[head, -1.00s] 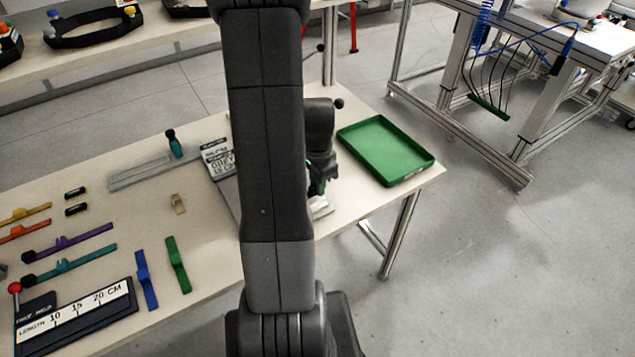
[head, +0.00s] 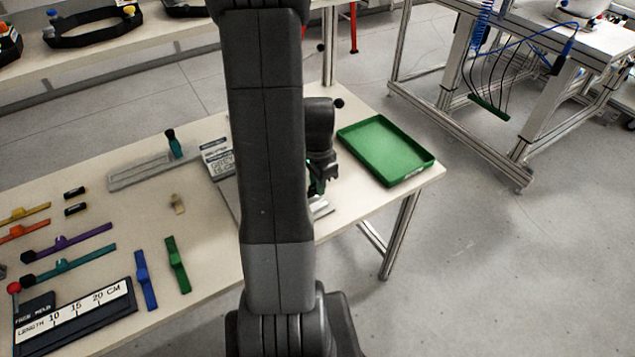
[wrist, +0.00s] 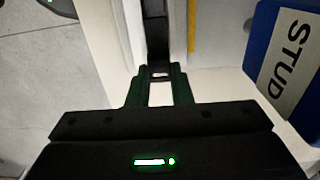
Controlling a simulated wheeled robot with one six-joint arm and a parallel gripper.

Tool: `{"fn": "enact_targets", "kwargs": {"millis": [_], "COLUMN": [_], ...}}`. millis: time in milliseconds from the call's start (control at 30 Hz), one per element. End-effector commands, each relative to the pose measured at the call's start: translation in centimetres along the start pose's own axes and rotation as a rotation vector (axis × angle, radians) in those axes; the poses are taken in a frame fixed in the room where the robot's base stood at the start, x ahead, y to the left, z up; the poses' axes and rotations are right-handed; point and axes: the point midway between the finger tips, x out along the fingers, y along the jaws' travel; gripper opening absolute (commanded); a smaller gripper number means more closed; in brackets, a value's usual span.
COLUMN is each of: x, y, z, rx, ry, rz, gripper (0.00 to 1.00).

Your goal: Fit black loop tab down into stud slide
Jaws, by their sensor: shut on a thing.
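In the wrist view the green fingers of my gripper (wrist: 160,76) are closed on the end of the black loop tab (wrist: 158,73). A blue block with a label reading STUD (wrist: 285,62) stands to the right of the gripper. I cannot clearly make out the slide or whether the tab touches it. In the head view my gripper (head: 318,188) is low over the table's far right part, partly behind my arm, and the tab cannot be made out.
An empty green tray (head: 388,150) lies to the right, near the table edge. A printed board (head: 218,160) is partly hidden by my arm. Blue (head: 147,280) and green (head: 178,264) straps, a length gauge (head: 75,318) and other coloured straps lie on the left.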

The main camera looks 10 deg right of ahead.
Motion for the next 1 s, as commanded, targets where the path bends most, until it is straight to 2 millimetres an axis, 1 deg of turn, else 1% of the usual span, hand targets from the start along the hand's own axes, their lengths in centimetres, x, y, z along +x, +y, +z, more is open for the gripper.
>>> {"fn": "enact_targets", "kwargs": {"millis": [567,1000], "x": [0.1,1.2], "y": [0.0,0.0], "z": [0.0,0.0], "rx": [0.000,0.000], "ry": [0.000,0.000], "rz": [0.000,0.001], "gripper": [0.00,0.00]}}
